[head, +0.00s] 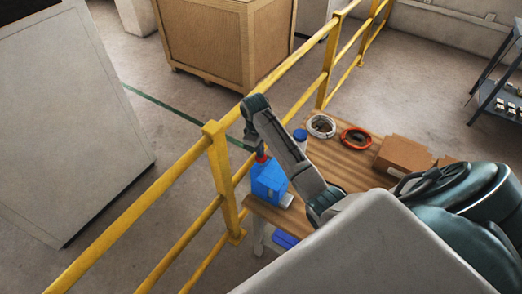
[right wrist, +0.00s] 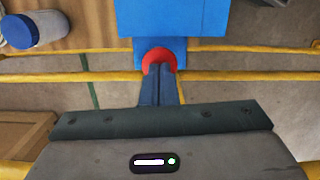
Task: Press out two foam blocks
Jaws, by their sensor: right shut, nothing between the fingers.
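A blue block-like object (head: 268,184) stands at the near left corner of the wooden table. It also fills the top middle of the right wrist view (right wrist: 172,18). A red rounded piece (right wrist: 158,56) sits at its edge, just beyond my right fingertips. My right gripper (head: 260,150) is above the blue object, pointing down, with its fingers shut and empty. In the right wrist view the shut fingers (right wrist: 158,82) reach the red piece; I cannot tell whether they touch it. I cannot make out separate foam blocks. My left gripper is not in view.
The wooden table (head: 340,163) also bears a blue-lidded jar (head: 300,136), a pale coil (head: 321,126), a red-orange ring (head: 356,138) and a cardboard box (head: 403,155). A yellow railing (head: 219,165) runs close beside my right arm. A dark shelf (head: 500,98) stands at far right.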

